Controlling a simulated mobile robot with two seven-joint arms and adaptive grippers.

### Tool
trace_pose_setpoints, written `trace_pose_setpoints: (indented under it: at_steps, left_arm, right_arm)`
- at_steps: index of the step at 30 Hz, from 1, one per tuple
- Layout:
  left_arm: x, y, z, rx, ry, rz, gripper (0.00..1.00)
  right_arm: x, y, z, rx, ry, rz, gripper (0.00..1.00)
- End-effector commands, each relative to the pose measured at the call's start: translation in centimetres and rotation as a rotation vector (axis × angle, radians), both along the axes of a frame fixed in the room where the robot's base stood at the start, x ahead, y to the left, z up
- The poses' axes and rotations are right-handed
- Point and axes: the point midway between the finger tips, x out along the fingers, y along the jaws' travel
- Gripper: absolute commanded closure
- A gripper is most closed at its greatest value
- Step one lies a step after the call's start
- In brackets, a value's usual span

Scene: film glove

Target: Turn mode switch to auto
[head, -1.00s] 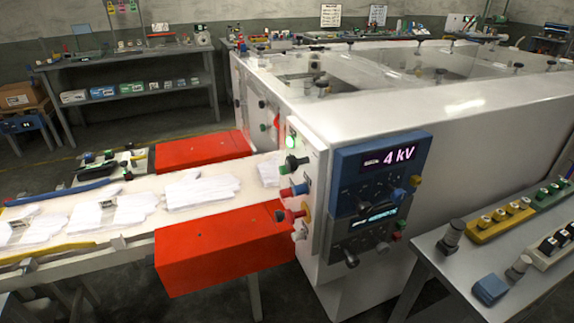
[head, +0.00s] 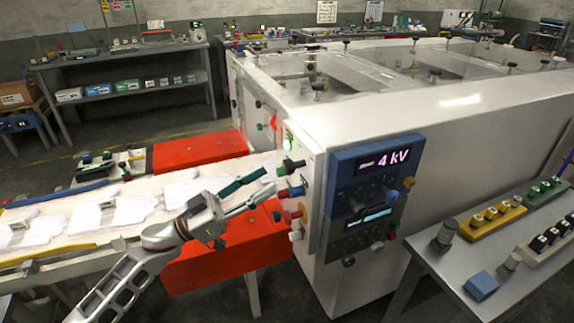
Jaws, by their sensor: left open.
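Several knobs stick out from the narrow end face of the white machine (head: 470,125). They include a black knob (head: 293,166), a blue and red knob (head: 293,192), a red and yellow knob (head: 298,213) and a white knob (head: 296,235). I cannot read which one is the mode switch. My left gripper (head: 271,183) is open and empty above the conveyor, its fingers pointing toward the black and the blue and red knobs. Contact cannot be made out. My right gripper is not in view.
A blue panel (head: 343,172) reading 4 kV is on the machine's front, with more knobs. White gloves (head: 125,208) lie on the conveyor. Red covers (head: 198,149) flank it, one below my gripper. A grey table (head: 455,285) with coloured blocks stands at the right.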

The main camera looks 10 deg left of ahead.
Motion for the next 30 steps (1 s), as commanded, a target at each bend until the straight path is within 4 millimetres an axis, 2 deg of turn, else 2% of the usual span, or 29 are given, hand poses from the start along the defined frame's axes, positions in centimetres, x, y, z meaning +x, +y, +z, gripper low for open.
trace_pose_setpoints:
  at_steps: [7, 13, 18, 26, 30]
  left_arm:
    - [1.8, -2.8, 1.6, -0.005, -0.002, 0.001, 0.59]
    - [3.2, -4.8, 2.5, -0.003, -0.001, 0.002, 0.59]
    - [3.7, -5.6, 2.8, -0.003, -0.001, 0.003, 0.59]
    - [3.8, -5.6, 2.8, -0.002, 0.000, 0.003, 0.59]
    - [3.8, -5.6, 2.8, -0.002, 0.000, 0.003, 0.93]
  right_arm:
    - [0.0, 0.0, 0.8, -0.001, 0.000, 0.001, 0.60]
    - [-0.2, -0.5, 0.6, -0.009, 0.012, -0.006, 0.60]
    - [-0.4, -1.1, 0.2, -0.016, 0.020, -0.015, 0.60]
    - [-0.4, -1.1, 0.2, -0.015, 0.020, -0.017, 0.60]
    - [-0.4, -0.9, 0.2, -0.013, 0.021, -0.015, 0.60]
